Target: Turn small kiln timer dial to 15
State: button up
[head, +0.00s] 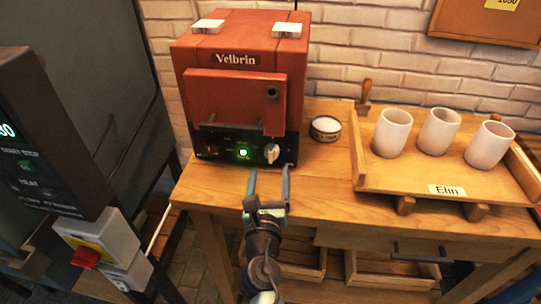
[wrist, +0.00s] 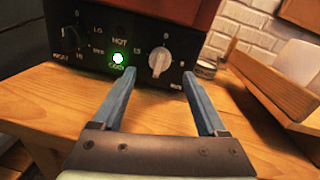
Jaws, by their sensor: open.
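The small red kiln (head: 236,95), labelled Velbrin, stands on the wooden table with its door shut. Its black front panel has a pale round dial (head: 271,152) at the right, which also shows in the wrist view (wrist: 160,58). A black knob (wrist: 73,45) is at the panel's left and a lit green light (wrist: 118,58) is between them. The numbers round the pale dial are too small to read surely. My gripper (head: 270,172) is open and empty, just in front of the panel and below the dial. In the wrist view its fingers (wrist: 161,75) point towards the panel, apart from the dial.
A wooden tray (head: 400,183) labelled Elin holds three pale cups (head: 439,131) at the right. A small round tin (head: 325,128) stands beside the kiln. A dark control box (head: 40,150) with a red switch (head: 86,257) is at the left. The table front (head: 215,190) is clear.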

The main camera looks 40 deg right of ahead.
aim_at(271, 159)
jog(key=shift+b+x, duration=0.55)
jog(key=shift+x, duration=2.35)
jog(key=shift+f, duration=0.1)
grip_shut()
